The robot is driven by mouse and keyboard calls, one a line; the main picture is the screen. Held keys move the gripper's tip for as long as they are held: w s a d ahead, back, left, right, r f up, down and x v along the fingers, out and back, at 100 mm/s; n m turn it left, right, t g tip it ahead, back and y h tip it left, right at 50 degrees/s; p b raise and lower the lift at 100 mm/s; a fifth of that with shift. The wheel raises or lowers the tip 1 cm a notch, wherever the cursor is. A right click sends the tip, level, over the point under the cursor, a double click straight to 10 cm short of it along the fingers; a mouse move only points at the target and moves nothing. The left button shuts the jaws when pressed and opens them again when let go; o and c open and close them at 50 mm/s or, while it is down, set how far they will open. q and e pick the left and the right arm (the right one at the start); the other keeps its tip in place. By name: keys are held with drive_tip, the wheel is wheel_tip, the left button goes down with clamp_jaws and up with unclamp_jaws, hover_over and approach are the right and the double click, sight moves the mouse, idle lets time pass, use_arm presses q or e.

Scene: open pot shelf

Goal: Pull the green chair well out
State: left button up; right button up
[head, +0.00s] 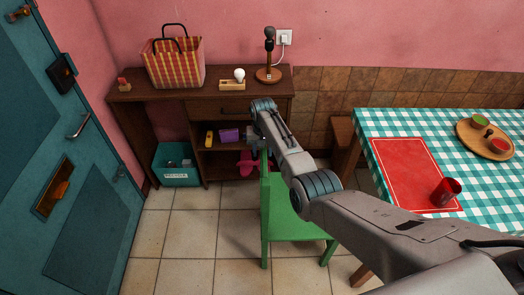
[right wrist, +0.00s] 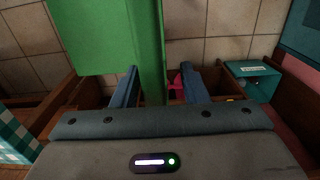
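The green chair (head: 290,221) stands on the tiled floor left of the table, with its upright back on its left side. My right arm reaches across the table corner, and my right gripper (head: 257,143) is at the top of the chair back. In the right wrist view, the gripper's two blue fingers (right wrist: 160,88) are apart, with a green upright of the chair (right wrist: 150,50) between them. A gap shows between the upright and the right-hand finger, so the gripper is open. My arm hides part of the chair. My left gripper is not in view.
A table with a checked cloth (head: 375,122) stands at right, bearing a red mat (head: 398,170), a red cup (head: 445,191) and a tray (head: 470,140). A dark shelf (head: 135,93) and a teal bin (head: 176,176) are behind. Floor left of the chair (head: 195,235) is clear.

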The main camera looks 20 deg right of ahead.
drive_tip(key=r, duration=0.5)
drive_tip(key=r+b, duration=0.1)
drive_tip(key=r, duration=0.4)
drive_tip(key=shift+a+r+b, duration=0.2)
drive_tip(key=shift+r+b, duration=0.1)
